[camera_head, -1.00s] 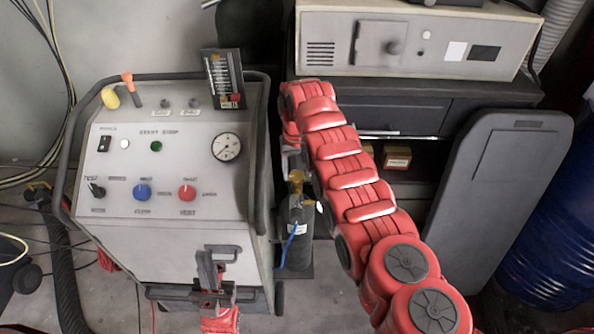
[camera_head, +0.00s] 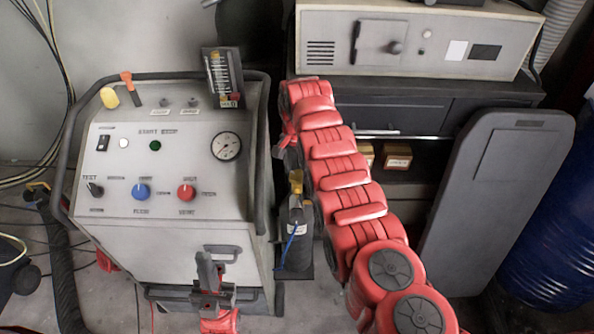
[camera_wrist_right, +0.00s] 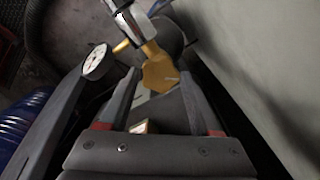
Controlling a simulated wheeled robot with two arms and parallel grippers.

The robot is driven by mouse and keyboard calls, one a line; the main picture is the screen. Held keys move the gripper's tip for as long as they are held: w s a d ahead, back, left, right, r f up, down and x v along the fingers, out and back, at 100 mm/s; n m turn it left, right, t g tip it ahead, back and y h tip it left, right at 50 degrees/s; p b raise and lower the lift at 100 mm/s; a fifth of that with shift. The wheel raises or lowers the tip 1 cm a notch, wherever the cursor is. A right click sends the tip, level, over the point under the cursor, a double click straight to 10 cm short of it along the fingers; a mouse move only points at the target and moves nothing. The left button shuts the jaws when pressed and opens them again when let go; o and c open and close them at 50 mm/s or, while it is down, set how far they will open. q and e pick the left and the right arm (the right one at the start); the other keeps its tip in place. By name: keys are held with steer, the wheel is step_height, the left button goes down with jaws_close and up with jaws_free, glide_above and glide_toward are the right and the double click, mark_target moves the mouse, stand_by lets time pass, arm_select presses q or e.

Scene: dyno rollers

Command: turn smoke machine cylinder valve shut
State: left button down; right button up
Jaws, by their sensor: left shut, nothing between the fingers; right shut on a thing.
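The smoke machine (camera_head: 180,235) stands at the left, with its dark gas cylinder (camera_head: 297,252) at its right side. The brass cylinder valve (camera_head: 296,180) tops the cylinder and also shows in the right wrist view (camera_wrist_right: 160,74). My right gripper (camera_head: 284,150) is at the valve, partly hidden by its own red arm. In the right wrist view its fingers (camera_wrist_right: 160,85) lie either side of the brass part, shut on it; the exact contact is hard to see. My left gripper (camera_head: 208,280) is shut and empty before the machine's lower front.
A blue hose (camera_head: 292,240) runs from the cylinder. A gauge (camera_wrist_right: 97,62) and a silver fitting (camera_wrist_right: 130,22) are close to the valve. A cabinet (camera_head: 400,110), a leaning dark panel (camera_head: 490,200) and a blue barrel (camera_head: 555,230) stand at the right.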

steer(key=shift+m, duration=0.6)
steer(key=o, duration=1.4)
steer(key=shift+c, duration=0.2)
steer(key=shift+r, duration=0.1)
step_height(320, 180, up, 8)
step_height(320, 180, up, 9)
steer(key=p, duration=0.9)
glide_above(297, 175)
steer(key=shift+r, duration=0.1)
